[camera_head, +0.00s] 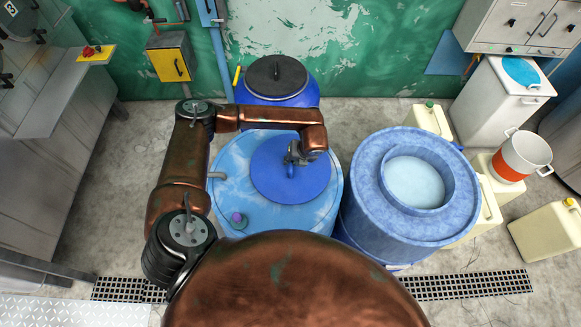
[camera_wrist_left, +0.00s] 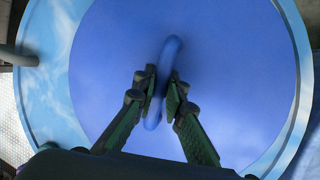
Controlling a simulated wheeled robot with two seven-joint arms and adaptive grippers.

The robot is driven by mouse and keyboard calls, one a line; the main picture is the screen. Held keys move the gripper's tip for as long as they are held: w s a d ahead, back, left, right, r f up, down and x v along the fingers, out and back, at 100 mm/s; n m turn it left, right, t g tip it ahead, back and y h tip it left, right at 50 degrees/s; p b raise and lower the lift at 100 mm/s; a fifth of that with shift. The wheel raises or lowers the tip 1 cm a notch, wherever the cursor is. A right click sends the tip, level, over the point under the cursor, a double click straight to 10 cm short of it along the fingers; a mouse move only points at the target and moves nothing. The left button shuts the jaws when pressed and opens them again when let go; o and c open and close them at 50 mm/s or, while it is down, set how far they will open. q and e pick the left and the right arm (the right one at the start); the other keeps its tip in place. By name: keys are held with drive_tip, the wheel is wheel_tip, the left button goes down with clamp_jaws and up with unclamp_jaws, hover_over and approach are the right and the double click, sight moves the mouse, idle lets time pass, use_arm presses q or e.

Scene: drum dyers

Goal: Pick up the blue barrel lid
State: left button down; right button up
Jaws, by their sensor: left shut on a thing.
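The blue barrel lid (camera_head: 272,170) is a flat dark-blue disc over the light-blue top of a barrel (camera_head: 232,150), towards its right side. My left gripper (camera_head: 294,158) comes down on the lid from above, at its right part. In the left wrist view the lid (camera_wrist_left: 240,60) fills most of the picture. There the left gripper's fingers (camera_wrist_left: 161,95) are shut on the lid's raised blue handle (camera_wrist_left: 172,52). I cannot tell whether the lid touches the barrel top or hangs just above it. My right gripper is not in view.
An open blue drum (camera_head: 365,205) with pale liquid stands close on the right. A blue barrel with a black lid (camera_head: 277,76) stands behind. Pale jerrycans (camera_head: 547,235) and a white-and-orange bucket (camera_head: 520,155) are at the right. The floor at the left is clear.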

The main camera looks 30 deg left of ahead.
use_arm(q)
drive_tip(key=shift+w+r, duration=0.1)
drive_tip(key=shift+r, duration=0.05)
idle(0.4)
drive_tip(key=shift+r, duration=0.25)
wheel_tip(320, 180, up, 2)
drive_tip(key=shift+r+b, duration=0.1)
drive_tip(key=shift+b, duration=0.5)
drive_tip(key=s+r, duration=0.1)
drive_tip(key=s+d+r, duration=0.1)
drive_tip(key=r, duration=0.1)
drive_tip(key=s+d+r+b, duration=0.1)
drive_tip(key=r, duration=0.1)
drive_tip(key=shift+s+d+r, duration=0.1)
drive_tip(key=shift+s+d, duration=0.1)
drive_tip(key=shift+s, duration=0.15)
drive_tip(key=s+d+r+p, duration=0.1)
drive_tip(key=s+d+r, duration=0.4)
drive_tip(key=s+r, duration=0.3)
drive_tip(key=shift+s+r, duration=0.2)
drive_tip(key=shift+r, duration=0.75)
